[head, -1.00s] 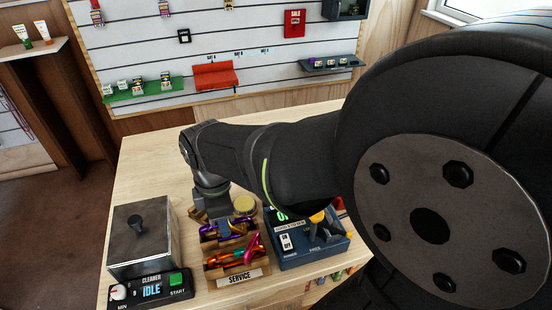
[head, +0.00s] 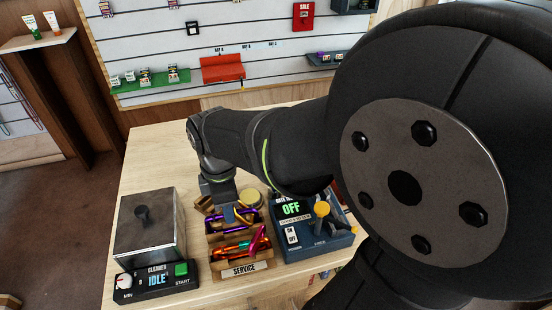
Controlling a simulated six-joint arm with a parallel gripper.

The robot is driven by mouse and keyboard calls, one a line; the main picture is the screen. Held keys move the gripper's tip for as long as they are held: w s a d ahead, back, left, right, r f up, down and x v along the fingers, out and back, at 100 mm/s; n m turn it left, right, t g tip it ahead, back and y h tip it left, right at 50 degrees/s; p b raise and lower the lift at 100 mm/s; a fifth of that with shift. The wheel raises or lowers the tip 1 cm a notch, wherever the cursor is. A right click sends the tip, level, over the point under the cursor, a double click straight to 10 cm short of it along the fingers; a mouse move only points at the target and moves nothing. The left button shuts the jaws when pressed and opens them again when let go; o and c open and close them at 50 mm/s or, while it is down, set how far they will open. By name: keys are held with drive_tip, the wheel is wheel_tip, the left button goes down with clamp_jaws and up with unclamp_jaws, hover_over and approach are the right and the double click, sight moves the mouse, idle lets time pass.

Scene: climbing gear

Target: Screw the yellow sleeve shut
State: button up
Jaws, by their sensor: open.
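My gripper (head: 236,215) reaches down over the back of the wooden service tray (head: 238,270). It is open, and its fingertips are small and partly hidden among the gear. Purple carabiner gear (head: 245,213) lies close to the fingers; I cannot tell whether they touch it. Red-orange gear (head: 231,249) and a magenta piece (head: 258,240) lie nearer the tray's front. I cannot make out a yellow sleeve for certain on any carabiner, nor whether one is screwed open or shut.
A blue device (head: 318,242) reading OFF, with a yellow-topped lever (head: 322,208), stands right of the tray. A metal cleaner box (head: 150,228) with an IDLE panel (head: 157,281) stands left. A round yellowish item (head: 250,197) is behind the tray. The tabletop's back left is bare.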

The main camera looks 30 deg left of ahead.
drive_tip(key=shift+w+a, duration=0.3)
drive_tip(key=shift+f, duration=0.15)
drive_tip(key=shift+f, duration=1.3)
drive_tip(key=shift+s+d, duration=0.1)
drive_tip(key=shift+s+d, duration=0.7)
drive_tip(key=shift+d, duration=0.05)
drive_tip(key=shift+r, duration=0.1)
